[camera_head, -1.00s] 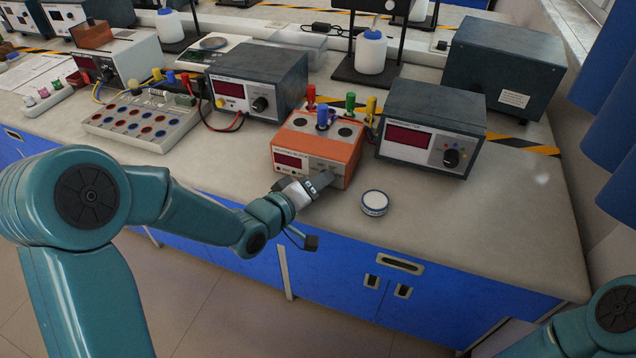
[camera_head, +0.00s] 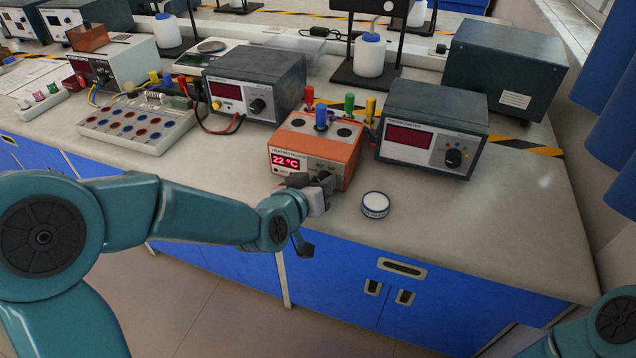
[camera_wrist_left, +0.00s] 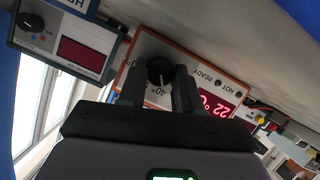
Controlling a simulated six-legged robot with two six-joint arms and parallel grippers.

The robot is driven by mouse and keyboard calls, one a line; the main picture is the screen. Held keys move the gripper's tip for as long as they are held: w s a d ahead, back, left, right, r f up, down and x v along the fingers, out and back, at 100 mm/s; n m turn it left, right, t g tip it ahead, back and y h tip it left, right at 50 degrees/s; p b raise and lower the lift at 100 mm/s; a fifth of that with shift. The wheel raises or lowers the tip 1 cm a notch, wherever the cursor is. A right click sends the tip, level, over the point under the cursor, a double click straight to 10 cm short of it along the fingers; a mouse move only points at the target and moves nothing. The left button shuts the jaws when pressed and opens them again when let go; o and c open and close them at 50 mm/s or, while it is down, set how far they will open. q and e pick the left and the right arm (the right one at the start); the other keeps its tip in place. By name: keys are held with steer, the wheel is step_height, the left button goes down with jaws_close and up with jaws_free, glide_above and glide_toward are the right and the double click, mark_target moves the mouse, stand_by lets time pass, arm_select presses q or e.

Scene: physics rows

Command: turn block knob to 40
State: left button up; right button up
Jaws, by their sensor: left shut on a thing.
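The orange heating block (camera_head: 342,160) stands on the bench. Its red display (camera_head: 288,161) is lit and reads 22 °C in the head view. In the left wrist view, the black block knob (camera_wrist_left: 160,72) is on the front panel, with a 40° mark printed beside it. My left gripper (camera_head: 318,180) is at the lower front of the block, its fingers (camera_wrist_left: 160,92) shut on the knob, one on each side. In the head view the gripper hides most of the knob. My right gripper is out of view; only part of that arm shows at the lower right.
A round white-and-blue container (camera_head: 375,204) sits just right of the gripper. A grey meter box (camera_head: 432,128) stands close right of the block, another (camera_head: 255,85) to its left.

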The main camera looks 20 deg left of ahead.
arm_select(q)
steer(key=shift+r+m+y+p, duration=0.1)
steer(key=shift+m+y+p, duration=0.4)
steer(key=shift+m+p, duration=0.2)
steer(key=o, duration=0.8)
steer(key=shift+c, duration=0.2)
steer(key=b+v, duration=0.4)
steer(key=v, duration=1.2)
steer(key=shift+d, duration=0.15)
steer(key=shift+s+r, duration=0.1)
steer(key=shift+s, duration=0.05)
